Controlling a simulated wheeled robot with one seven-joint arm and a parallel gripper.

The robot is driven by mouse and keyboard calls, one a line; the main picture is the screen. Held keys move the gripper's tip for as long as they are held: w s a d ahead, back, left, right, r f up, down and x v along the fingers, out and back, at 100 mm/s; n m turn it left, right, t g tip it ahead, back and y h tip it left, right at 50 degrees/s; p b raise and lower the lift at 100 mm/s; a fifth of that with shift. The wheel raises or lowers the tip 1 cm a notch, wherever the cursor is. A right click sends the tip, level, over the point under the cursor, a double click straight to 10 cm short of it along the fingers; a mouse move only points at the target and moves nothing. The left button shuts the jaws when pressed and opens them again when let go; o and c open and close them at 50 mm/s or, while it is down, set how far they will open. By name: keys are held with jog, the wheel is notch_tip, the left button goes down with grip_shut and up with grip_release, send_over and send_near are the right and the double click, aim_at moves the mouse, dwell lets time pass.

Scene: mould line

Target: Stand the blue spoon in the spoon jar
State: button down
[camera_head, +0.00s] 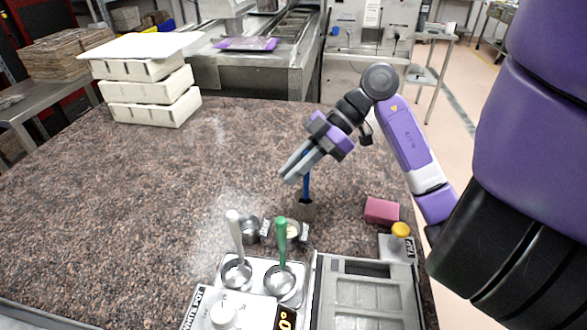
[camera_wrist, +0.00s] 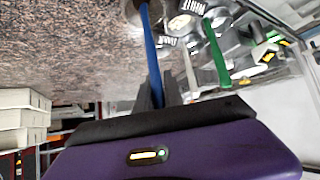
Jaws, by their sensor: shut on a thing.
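My gripper (camera_head: 295,172) is shut on the upper part of the blue spoon (camera_head: 306,187), above the counter. In the wrist view the blue handle (camera_wrist: 151,48) runs from between my fingers (camera_wrist: 158,92) to a round metallic vessel (camera_wrist: 133,14) at the top edge, cut off by the frame.
A white spoon (camera_head: 235,236) and a green spoon (camera_head: 281,242) stand in pots on a heater unit (camera_head: 257,268). Small metal cups (camera_head: 249,229) stand beside the jar. A pink block (camera_head: 381,210), a yellow knob (camera_head: 400,230) and a grey mould (camera_head: 365,298) lie right.

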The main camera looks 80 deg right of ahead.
jog(key=shift+f, duration=0.45)
jog(key=c, duration=1.4)
grip_release()
jog(key=shift+o, duration=0.2)
jog(key=b+v, duration=0.1)
jog(key=v, duration=0.7)
jog(key=shift+f, duration=0.1)
